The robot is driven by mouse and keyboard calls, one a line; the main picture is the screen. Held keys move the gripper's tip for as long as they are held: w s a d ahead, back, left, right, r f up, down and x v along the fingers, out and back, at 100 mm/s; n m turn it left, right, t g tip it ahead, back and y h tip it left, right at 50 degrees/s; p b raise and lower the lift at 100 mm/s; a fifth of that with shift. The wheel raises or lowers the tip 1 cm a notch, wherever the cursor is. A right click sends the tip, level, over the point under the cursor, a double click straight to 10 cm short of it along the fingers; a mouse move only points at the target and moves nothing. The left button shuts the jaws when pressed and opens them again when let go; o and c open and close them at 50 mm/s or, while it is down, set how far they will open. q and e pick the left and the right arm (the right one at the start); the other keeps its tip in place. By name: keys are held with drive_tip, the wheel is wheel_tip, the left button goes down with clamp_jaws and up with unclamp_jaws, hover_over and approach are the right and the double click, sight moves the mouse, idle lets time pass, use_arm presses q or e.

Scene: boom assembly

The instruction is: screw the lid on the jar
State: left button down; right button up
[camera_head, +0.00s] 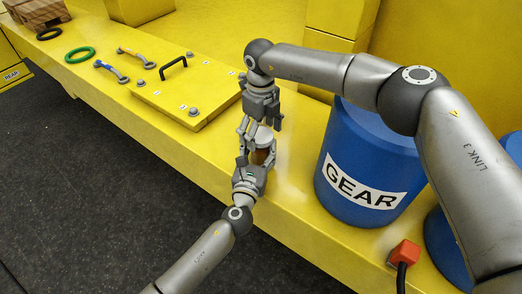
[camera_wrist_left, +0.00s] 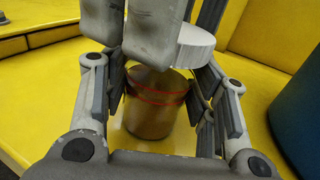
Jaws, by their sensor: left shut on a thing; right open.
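The jar (camera_wrist_left: 158,105), brown with red lines around it, stands on the yellow bench between the fingers of my left gripper (camera_wrist_left: 160,110). It also shows in the head view (camera_head: 260,157), partly hidden. My left gripper (camera_head: 254,155) is shut on the jar. The white ribbed lid (camera_wrist_left: 195,47) is at the jar's top, toward the right in the left wrist view, and looks tilted; whether it sits on the rim I cannot tell. The lid also shows in the head view (camera_head: 264,137). My right gripper (camera_head: 260,126) points down from above, open, beside the lid; its fingers partly hide the jar's top.
A blue drum (camera_head: 368,150) labelled GEAR stands right of the jar. A yellow panel (camera_head: 185,90) with a black handle (camera_head: 173,67) lies to the left. Wrenches (camera_head: 111,71), a green ring (camera_head: 80,54) and a red box (camera_head: 404,252) are also on the bench.

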drive_tip(key=shift+r, duration=2.3)
drive_tip(key=shift+c, duration=0.3)
drive_tip(key=shift+s+a+r+n, duration=0.15)
drive_tip(key=shift+r+n, duration=0.45)
drive_tip(key=shift+n, duration=0.6)
drive_tip(key=r+n, duration=0.1)
drive_tip(key=n, duration=0.1)
drive_tip(key=r+n, duration=0.1)
drive_tip(key=shift+d+r+n, duration=0.1)
drive_tip(key=shift+d+n, duration=0.1)
drive_tip(key=shift+n, duration=0.2)
drive_tip(key=shift+f, duration=4)
